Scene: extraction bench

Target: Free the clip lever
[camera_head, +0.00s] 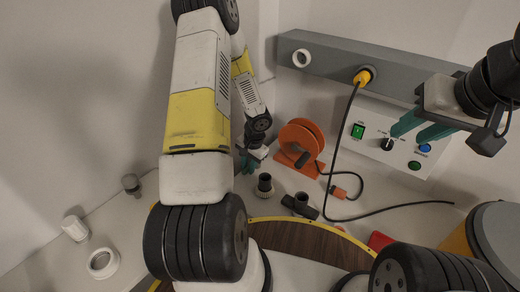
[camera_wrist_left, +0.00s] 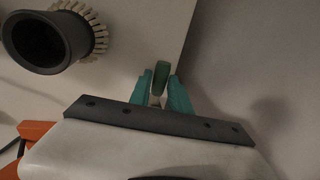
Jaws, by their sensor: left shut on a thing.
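My left gripper (camera_head: 246,165) reaches down to the bench left of the orange reel. In the left wrist view its teal fingers (camera_wrist_left: 160,92) are closed around a small part with a dark green rounded top and a pale stem, apparently the clip lever (camera_wrist_left: 161,73). Its lower end is hidden by the gripper body, and I cannot make it out in the head view. My right gripper (camera_head: 408,136) hangs in front of the control box, its two teal fingers apart with nothing visible between them.
A black cup with pale bristles (camera_wrist_left: 47,40) stands close to the left gripper; it also shows in the head view (camera_head: 265,183). The orange reel (camera_head: 299,140), a black fitting (camera_head: 300,205) and a black cable (camera_head: 346,122) are to its right. White rings and caps (camera_head: 103,263) lie left.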

